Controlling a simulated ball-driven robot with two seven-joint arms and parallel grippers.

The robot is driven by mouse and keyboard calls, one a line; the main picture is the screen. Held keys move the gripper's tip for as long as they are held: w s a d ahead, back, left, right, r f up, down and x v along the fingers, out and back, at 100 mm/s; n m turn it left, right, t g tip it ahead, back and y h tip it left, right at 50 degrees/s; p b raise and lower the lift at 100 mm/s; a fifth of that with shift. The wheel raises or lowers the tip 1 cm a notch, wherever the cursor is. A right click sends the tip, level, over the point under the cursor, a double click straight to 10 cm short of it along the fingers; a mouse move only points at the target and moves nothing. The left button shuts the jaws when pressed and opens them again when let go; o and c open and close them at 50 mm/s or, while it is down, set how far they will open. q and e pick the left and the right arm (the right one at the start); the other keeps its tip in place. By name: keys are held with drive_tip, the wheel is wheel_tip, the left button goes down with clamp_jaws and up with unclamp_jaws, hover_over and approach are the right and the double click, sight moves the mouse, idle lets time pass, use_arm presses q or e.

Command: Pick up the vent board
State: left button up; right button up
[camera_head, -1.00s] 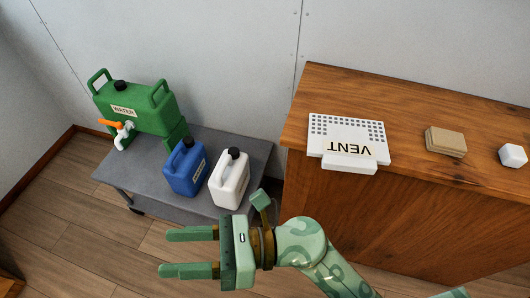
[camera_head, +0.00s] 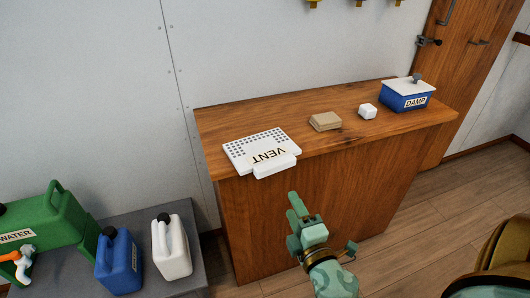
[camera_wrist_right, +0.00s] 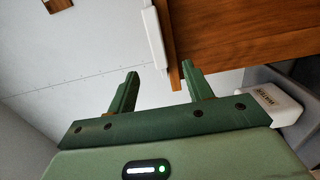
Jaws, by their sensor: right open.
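The white vent board (camera_head: 246,146) lies on the wooden counter near its left front corner. A thin white slab beside the wood edge there looks like the board (camera_wrist_right: 153,34) seen edge-on. My left gripper is not in view.
On the counter (camera_head: 340,150) sit a tan block (camera_head: 325,121), a white cube (camera_head: 368,111) and a blue DAMP box (camera_head: 406,96). A low grey table at left holds a green water can (camera_head: 45,222), a blue jug (camera_head: 118,262) and a white jug (camera_head: 171,248).

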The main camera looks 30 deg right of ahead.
drive_tip(key=p, duration=0.2)
approach(277, 170)
drive_tip(key=x, duration=0.4)
drive_tip(key=shift+w+a, duration=0.2)
drive_tip(key=shift+w, duration=0.1)
drive_tip(key=x, duration=0.6)
drive_tip(key=shift+w+d+p, duration=0.15)
drive_tip(key=shift+d+p, duration=0.1)
drive_tip(key=shift+p, duration=0.05)
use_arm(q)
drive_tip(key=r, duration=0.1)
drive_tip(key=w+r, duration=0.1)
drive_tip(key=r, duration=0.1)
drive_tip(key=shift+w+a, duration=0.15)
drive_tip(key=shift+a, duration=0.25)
use_arm(e)
drive_tip(key=shift+r, duration=0.1)
clamp_jaws()
